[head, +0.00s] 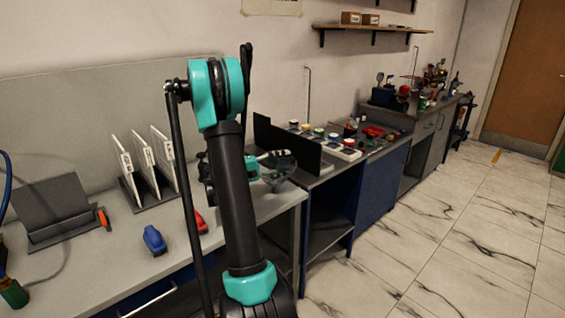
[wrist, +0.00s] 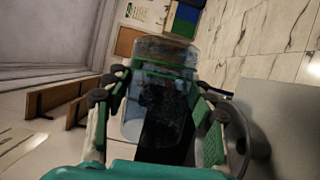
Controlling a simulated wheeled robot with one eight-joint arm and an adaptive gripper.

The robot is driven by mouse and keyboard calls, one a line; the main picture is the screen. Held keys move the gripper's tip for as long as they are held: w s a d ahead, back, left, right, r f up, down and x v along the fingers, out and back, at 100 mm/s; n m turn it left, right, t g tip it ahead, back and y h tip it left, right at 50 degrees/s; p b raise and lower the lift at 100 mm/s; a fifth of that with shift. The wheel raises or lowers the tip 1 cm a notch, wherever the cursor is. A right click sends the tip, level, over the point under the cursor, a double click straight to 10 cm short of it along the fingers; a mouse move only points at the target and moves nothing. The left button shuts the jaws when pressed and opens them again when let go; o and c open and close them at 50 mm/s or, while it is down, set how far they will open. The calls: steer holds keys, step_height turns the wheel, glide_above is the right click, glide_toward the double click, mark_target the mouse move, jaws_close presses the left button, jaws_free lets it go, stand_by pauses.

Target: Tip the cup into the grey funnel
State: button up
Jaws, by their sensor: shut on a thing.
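My gripper (wrist: 160,88) is shut on a clear, see-through cup (wrist: 158,122), which stands between its two fingers in the wrist view. That view is rolled, with shelves to the left and floor to the right, so the cup appears tilted well over. I cannot tell whether anything is in it. In the head view a grey funnel (head: 286,180) is near the right end of the bench, just right of my arm. My gripper there is mostly hidden behind the arm, so the gap between cup and funnel cannot be judged. A grey curved rim shows at the lower right of the wrist view.
The grey bench (head: 115,262) bears a blue item (head: 154,240), a red item (head: 200,222), white upright panels (head: 143,165) in a rack and a dark stand (head: 57,210). A black divider (head: 290,146) rises behind the funnel. Open tiled floor (head: 450,225) lies to the right.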

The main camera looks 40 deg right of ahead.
steer(key=f+m+y, duration=0.1)
steer(key=m, duration=0.1)
steer(key=s+f+m, duration=0.1)
steer(key=m, duration=0.1)
steer(key=shift+m+t+y, duration=0.3)
steer(key=shift+t+y, duration=0.1)
steer(key=shift+s+m+t+y, duration=0.1)
steer(key=shift+m+t+y, duration=0.3)
steer(key=shift+m, duration=0.6)
steer(key=m+t, duration=0.1)
steer(key=m, duration=0.1)
steer(key=w+m+t, duration=0.1)
steer(key=m, duration=0.1)
steer(key=shift+r+t+y, duration=0.3)
steer(key=shift+y, duration=0.1)
steer(key=w+m+t, duration=0.1)
steer(key=m, duration=0.1)
steer(key=w+m+t, duration=0.1)
steer(key=shift+a+r+m+y, duration=0.1)
steer(key=shift+r+m+y, duration=0.2)
steer(key=shift+r+m, duration=0.1)
